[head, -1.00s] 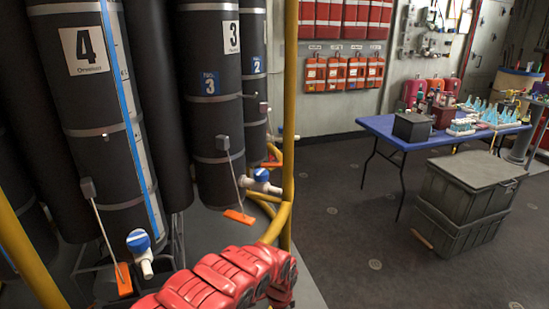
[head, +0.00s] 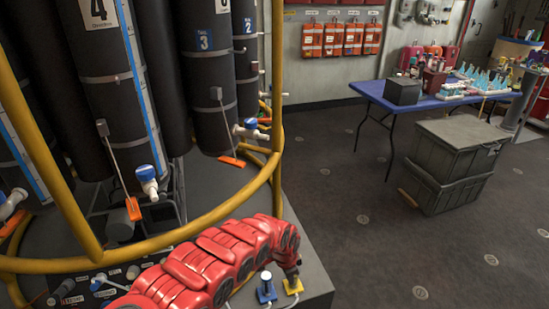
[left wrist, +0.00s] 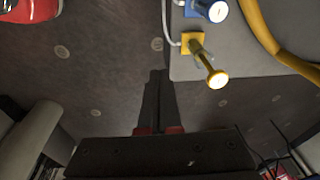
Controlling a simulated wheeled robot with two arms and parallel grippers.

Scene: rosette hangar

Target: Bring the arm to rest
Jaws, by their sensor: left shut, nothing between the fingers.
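My left arm (head: 215,262) is red and reaches in from the lower left of the head view, over the grey platform. Its gripper is hard to make out at the arm's far end there. In the left wrist view the left gripper (left wrist: 157,76) shows as dark fingers, shut together and empty. It points over the dark floor beside the platform's edge. My right gripper is in neither view.
Close to the arm's end are a yellow-based fitting (head: 293,287) and a blue-based one (head: 266,291). A yellow rail (head: 200,237) curves around tall black cylinders (head: 106,90). Stacked grey crates (head: 448,165) and a blue table (head: 428,102) stand right. Floor between is clear.

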